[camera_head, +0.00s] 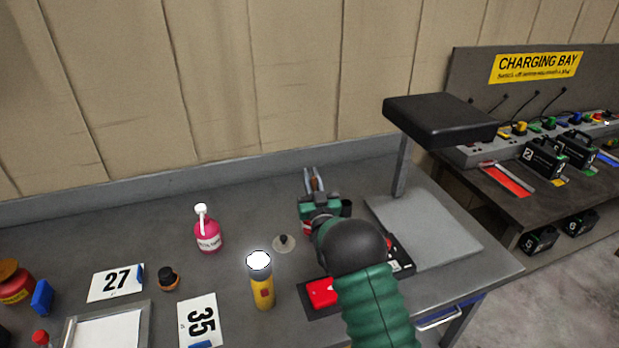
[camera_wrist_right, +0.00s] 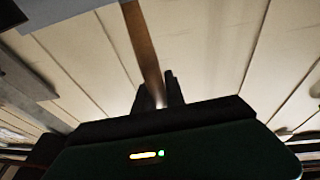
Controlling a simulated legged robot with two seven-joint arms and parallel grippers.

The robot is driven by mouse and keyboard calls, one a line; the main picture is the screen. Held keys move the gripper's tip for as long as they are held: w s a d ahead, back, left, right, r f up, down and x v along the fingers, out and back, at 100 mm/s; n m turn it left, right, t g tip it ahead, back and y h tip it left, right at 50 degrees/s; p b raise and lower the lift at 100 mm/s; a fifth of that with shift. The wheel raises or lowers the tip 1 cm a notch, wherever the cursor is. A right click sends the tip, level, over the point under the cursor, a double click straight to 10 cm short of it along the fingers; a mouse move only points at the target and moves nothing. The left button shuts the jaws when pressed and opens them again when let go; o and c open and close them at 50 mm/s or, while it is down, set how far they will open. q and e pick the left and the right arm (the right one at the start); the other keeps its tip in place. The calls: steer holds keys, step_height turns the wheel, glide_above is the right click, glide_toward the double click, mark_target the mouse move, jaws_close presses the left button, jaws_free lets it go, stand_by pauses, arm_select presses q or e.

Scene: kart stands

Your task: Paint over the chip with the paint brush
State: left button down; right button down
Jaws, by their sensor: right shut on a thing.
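My right gripper (camera_head: 313,178) reaches over the workbench toward the back wall. It is shut on a thin brown wooden stick, seemingly the paint brush (camera_head: 316,186). In the right wrist view the brush (camera_wrist_right: 143,45) runs up from between the fingers (camera_wrist_right: 160,90), its upper end cut off by the frame. I cannot make out its bristles. I cannot make out the chip in either view. My left gripper is out of view.
A pink bottle (camera_head: 208,236), a yellow flashlight (camera_head: 261,285) and a small pale disc with a dark knob (camera_head: 284,244) stand on the bench (camera_head: 160,222). A black-topped stand (camera_head: 438,118) rises at the right. The charging bay (camera_head: 535,66) is farther right.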

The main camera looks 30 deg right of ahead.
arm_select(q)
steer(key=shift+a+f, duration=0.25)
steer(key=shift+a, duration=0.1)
arm_select(e)
steer(key=shift+a+r, duration=0.15)
steer(key=shift+a, duration=0.35)
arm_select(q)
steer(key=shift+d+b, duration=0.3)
arm_select(e)
steer(key=shift+d, duration=0.35)
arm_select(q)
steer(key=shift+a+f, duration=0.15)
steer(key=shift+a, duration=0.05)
arm_select(e)
steer(key=shift+a, duration=0.2)
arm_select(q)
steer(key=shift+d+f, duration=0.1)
arm_select(e)
steer(key=shift+d, duration=0.1)
arm_select(q)
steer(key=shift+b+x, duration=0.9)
steer(key=shift+b, duration=0.15)
arm_select(e)
steer(key=shift+f, duration=0.3)
stand_by(1.3)
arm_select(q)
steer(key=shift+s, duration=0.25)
